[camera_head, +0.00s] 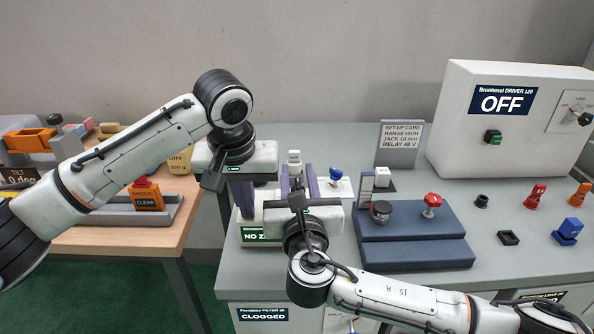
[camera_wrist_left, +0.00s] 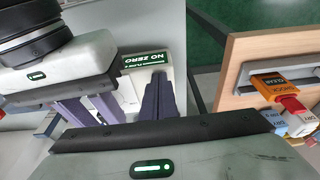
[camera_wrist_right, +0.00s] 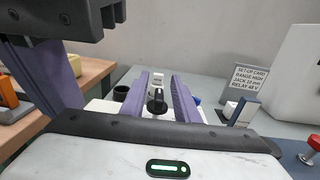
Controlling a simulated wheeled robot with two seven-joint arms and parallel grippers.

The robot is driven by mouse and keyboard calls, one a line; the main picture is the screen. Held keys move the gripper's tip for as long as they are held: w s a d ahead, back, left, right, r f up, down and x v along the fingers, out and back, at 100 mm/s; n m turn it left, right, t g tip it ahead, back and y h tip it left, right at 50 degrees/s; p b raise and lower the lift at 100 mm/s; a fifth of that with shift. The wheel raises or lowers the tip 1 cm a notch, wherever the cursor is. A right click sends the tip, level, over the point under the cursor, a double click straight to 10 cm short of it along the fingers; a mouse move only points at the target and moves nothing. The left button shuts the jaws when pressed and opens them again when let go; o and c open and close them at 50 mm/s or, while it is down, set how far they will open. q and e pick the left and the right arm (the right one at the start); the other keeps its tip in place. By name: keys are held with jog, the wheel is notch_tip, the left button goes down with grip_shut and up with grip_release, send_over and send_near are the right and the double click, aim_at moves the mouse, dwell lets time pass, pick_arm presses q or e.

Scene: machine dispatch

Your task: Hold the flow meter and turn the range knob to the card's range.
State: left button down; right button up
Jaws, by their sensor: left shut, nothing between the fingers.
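The flow meter (camera_head: 262,234) is a pale box reading NO ZERO, mostly hidden under my grippers; its display also shows in the left wrist view (camera_wrist_left: 145,58). A black knob (camera_wrist_right: 157,100) shows between my right fingers in the right wrist view; its range marks are not visible. My right gripper (camera_head: 298,177) is open, with one purple finger on each side of the knob; contact cannot be told. My left gripper (camera_head: 245,200) is shut and empty, fingers pointing down at the meter's left side. The set-up card (camera_head: 402,142) reads RANGE HIGH, JACK 10 mm, RELAY 48 V.
A blue knob (camera_head: 335,175) is right of my right fingers. A dark blue stepped block (camera_head: 413,245) with a red knob (camera_head: 432,203) stands right. A driver box (camera_head: 505,125) reads OFF. A wooden table (camera_head: 180,225) is left across a gap. My two hands are close together.

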jog(key=shift+w, duration=0.95)
jog(key=shift+c, duration=0.3)
grip_shut()
jog(key=shift+d+m+h, duration=0.2)
jog(key=shift+m+h, duration=0.6)
jog(key=shift+h, duration=0.5)
jog(key=shift+o, duration=0.3)
grip_release()
